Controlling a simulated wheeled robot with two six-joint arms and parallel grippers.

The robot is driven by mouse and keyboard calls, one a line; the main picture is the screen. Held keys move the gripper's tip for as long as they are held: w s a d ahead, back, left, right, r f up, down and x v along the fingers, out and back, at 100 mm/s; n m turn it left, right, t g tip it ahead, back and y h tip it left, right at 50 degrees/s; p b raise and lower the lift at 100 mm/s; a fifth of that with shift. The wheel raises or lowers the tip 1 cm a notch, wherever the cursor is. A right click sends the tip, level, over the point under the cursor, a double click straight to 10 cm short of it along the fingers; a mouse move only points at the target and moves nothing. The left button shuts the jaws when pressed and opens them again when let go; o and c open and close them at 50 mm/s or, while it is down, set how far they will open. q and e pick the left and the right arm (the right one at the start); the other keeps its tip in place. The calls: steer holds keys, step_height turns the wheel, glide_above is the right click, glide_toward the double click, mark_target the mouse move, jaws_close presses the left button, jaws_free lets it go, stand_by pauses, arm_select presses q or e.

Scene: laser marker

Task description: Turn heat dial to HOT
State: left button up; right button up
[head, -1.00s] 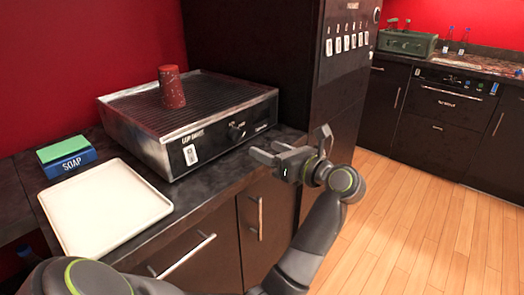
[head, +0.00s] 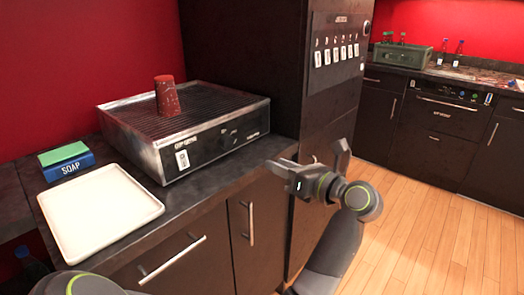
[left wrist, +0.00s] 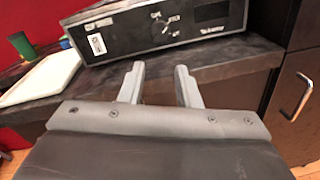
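The warmer (head: 230,142), a low metal box with a ribbed top and dark front panel, stands on the counter. Its heat dial (head: 228,135) is small on that panel; in the left wrist view the dial (left wrist: 166,29) sits among white labels too small to read surely, and its setting is unclear. A red cup (head: 167,95) stands on the warmer. My left gripper (head: 308,160) is open and empty, to the right of the warmer and apart from it. In the left wrist view its two fingers (left wrist: 160,75) are spread below the dial. My right gripper is not in view.
A white tray (head: 97,210) and a blue soap box with a green top (head: 66,161) lie left of the warmer on the dark counter (head: 190,198). A tall dark cabinet (head: 245,60) rises behind. Wooden floor (head: 425,225) is free at the right.

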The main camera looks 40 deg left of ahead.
arm_select(q)
steer(key=shift+a+r+m+p, duration=0.3)
steer(key=shift+r+m+p, duration=0.25)
steer(key=shift+m, duration=0.35)
steer(key=shift+c, duration=1.2)
steer(key=m, duration=0.1)
steer(key=m+p, duration=0.1)
steer(key=a+r+m+p, duration=0.1)
steer(key=m, duration=0.1)
steer(key=shift+s+a+r, duration=0.1)
steer(key=shift+s, duration=0.15)
jaws_close()
step_height(320, 180, up, 3)
steer(key=m+h+p, duration=0.2)
steer(key=m+p, duration=0.9)
steer(key=m, duration=0.9)
glide_above(229, 143)
steer(key=s+d, duration=0.3)
steer(key=shift+w+d+t, duration=0.1)
steer(key=shift+t, duration=0.3)
steer(key=shift+w+f, duration=1)
steer(key=shift+f, duration=0.25)
steer(key=shift+w+f, duration=0.35)
steer(key=shift+f, duration=0.1)
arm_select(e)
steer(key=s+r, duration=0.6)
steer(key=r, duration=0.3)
